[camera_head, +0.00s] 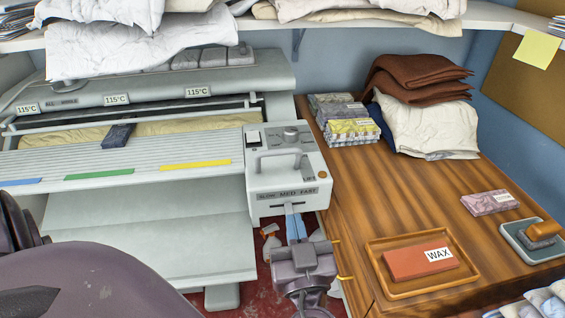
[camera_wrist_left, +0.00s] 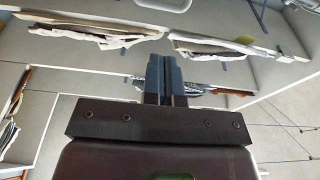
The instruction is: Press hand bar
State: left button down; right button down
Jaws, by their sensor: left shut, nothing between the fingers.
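The rotary ironer stands at the left in the head view, with cream cloth (camera_head: 180,125) on its roller. A long thin pale bar (camera_head: 200,110) runs across in front of the roller; I take it to be the hand bar. A grey control box (camera_head: 259,178) with a handle, a knob and a SLOW MED FAST label is at the ironer's right end. The shut fingers also show in the left wrist view (camera_wrist_left: 165,68).
A wooden table (camera_head: 365,195) on the right holds folded brown cloths (camera_head: 415,75), a tray (camera_head: 392,291) with a WAX block (camera_head: 418,262) and patterned packets. A shelf (camera_head: 330,22) with linen hangs above. A dark patterned packet (camera_head: 117,135) lies on the ironer.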

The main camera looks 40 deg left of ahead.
pick_arm(q)
jog(key=p, duration=0.1)
send_near(280, 154)
jog(key=x, duration=0.2)
jog(key=p+x, duration=0.1)
jog(key=x, duration=0.4)
jog(key=shift+w+a, duration=0.2)
